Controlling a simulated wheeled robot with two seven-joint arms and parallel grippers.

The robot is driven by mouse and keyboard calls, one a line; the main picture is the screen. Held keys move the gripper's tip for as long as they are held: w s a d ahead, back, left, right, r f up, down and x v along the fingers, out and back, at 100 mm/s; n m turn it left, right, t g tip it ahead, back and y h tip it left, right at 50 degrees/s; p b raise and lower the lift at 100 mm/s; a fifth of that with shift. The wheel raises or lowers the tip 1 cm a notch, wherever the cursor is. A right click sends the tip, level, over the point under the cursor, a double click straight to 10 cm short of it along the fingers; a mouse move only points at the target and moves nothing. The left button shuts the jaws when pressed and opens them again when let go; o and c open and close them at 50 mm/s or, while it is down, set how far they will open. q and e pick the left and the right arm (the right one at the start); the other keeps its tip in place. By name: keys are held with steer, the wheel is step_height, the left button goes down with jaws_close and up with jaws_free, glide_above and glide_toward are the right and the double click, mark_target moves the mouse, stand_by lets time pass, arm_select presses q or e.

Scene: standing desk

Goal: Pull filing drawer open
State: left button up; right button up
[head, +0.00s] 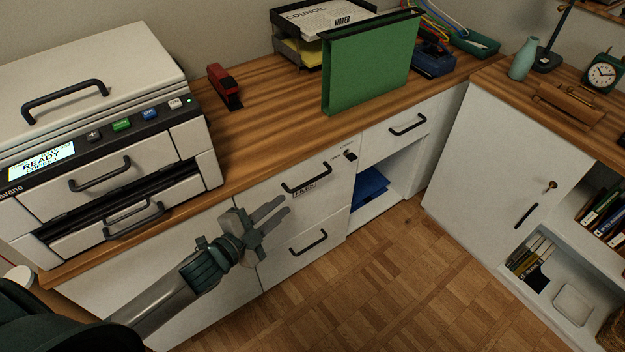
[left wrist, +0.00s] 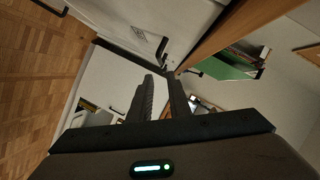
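The filing drawer (head: 285,199) is a white front with a dark bar handle (head: 307,178) and a small label under it. It looks shut, flush with the cabinet. A dark lock or key (head: 350,155) sits at its upper right. My left gripper (head: 275,209) is in front of the cabinet, left of and below the handle, apart from it. Its fingers have a gap between them, with nothing held. In the left wrist view the fingers (left wrist: 162,90) point towards the label and a dark handle (left wrist: 162,48). My right gripper is not in view.
Below is another drawer with a handle (head: 308,243). A printer (head: 110,130) stands on the wooden counter at left; a red stapler (head: 224,87) and a green hanging folder (head: 370,62) stand further right. A white side cabinet (head: 505,160) is at right. The floor (head: 375,280) in front is clear.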

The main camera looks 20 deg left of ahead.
mark_target(309, 183)
arm_select(q)
steer(key=x, duration=1.5)
jaws_close()
